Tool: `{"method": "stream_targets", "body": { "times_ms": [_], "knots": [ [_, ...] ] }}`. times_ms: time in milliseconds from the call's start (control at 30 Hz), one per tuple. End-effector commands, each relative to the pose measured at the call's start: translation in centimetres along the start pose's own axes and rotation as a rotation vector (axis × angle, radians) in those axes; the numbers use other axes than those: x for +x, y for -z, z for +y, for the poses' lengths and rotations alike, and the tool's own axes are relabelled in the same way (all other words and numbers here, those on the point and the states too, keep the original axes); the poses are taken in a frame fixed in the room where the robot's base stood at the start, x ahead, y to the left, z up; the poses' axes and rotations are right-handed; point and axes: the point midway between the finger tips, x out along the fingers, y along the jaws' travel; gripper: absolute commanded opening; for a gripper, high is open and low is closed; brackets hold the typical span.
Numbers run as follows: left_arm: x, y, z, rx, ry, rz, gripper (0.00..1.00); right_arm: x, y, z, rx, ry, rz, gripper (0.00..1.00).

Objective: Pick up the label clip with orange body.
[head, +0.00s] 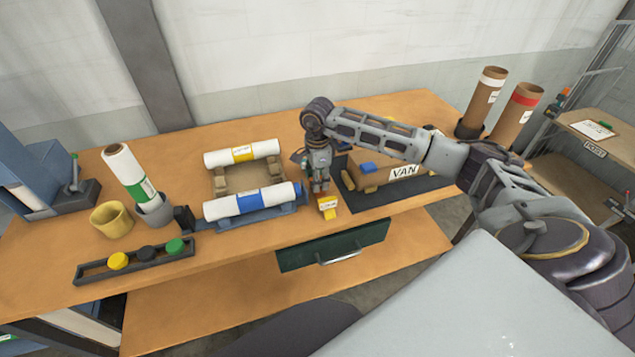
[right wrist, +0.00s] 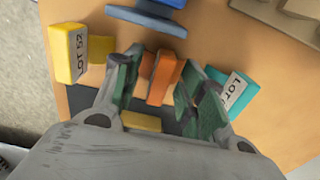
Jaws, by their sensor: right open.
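The label clip with the orange body (right wrist: 163,76) is in the right wrist view, lying between the two fingers of my right gripper (right wrist: 157,88). The fingers are open on either side of it; whether either touches it I cannot tell. In the head view my right gripper (head: 319,188) points down at the front of the table and hides most of the orange clip. A teal label clip (right wrist: 234,93) is close to the right finger. My left gripper is not in view.
A cradle with white rolls (head: 250,201) stands left of the gripper. A cardboard box marked VAN (head: 404,171) sits on a dark mat (head: 425,186) to the right. The table's front edge and a green drawer (head: 335,246) are just in front.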

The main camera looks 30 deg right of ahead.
Motion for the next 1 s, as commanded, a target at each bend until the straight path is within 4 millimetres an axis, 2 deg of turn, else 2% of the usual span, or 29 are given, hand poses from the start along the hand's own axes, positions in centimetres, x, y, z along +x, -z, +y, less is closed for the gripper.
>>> {"method": "stream_targets", "body": {
  "times_ms": [467,767,800,1000],
  "knots": [
    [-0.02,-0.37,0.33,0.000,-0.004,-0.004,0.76,0.08,0.00,-0.01,0.000,0.001,0.000,0.41],
    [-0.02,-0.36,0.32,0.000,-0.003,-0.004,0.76,0.07,0.01,-0.01,0.000,0.001,0.000,0.03],
    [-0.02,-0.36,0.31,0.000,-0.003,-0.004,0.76,0.07,0.01,-0.01,0.000,0.001,0.000,0.00],
    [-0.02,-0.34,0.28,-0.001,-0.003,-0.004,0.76,0.07,0.01,-0.01,0.000,0.001,0.000,0.00]
  ]
}}
